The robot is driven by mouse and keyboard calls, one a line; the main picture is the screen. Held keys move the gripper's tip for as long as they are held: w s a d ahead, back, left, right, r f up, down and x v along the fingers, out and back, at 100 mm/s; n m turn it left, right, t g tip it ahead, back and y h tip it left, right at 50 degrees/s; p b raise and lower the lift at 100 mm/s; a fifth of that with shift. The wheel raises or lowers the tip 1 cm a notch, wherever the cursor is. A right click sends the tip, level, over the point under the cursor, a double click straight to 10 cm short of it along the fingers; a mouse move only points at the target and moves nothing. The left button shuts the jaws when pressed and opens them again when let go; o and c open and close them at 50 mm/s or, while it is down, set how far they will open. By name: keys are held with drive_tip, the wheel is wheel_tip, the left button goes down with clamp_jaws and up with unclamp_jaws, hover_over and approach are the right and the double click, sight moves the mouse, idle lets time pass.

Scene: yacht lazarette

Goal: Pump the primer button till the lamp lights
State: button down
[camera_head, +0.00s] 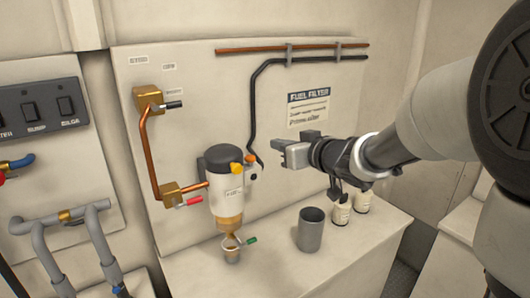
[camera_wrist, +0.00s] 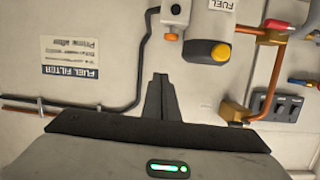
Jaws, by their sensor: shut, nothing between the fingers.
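The fuel filter (camera_head: 226,190) is a white canister with a dark cap on the back panel. A yellow-orange knob (camera_head: 236,168) is on its cap front; it also shows in the wrist view (camera_wrist: 220,52). I take it for the primer button. A smaller orange piece (camera_head: 250,158) sits just right of it, and in the wrist view it is left of the knob (camera_wrist: 170,37). I cannot tell which part is the lamp, or any light lit. My gripper (camera_head: 276,152) is shut and empty, right of the filter and apart from it; its fingers show in the wrist view (camera_wrist: 160,82).
A grey cup (camera_head: 311,232) and two small bottles (camera_head: 341,213) stand on the bench below my arm. Copper pipe with valves (camera_head: 148,150) runs left of the filter. A small cup (camera_head: 232,254) is under the filter drain. A switch panel (camera_head: 45,108) is at far left.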

drive_tip(key=shift+a+y, duration=0.4)
drive_tip(key=shift+a, duration=0.05)
drive_tip(key=w+a+f+b, duration=0.1)
drive_tip(key=w+a+f, duration=0.4)
drive_tip(key=w+f, duration=0.1)
drive_tip(key=shift+x, duration=1)
drive_tip(key=shift+w+d, duration=0.1)
drive_tip(key=shift+d, duration=0.05)
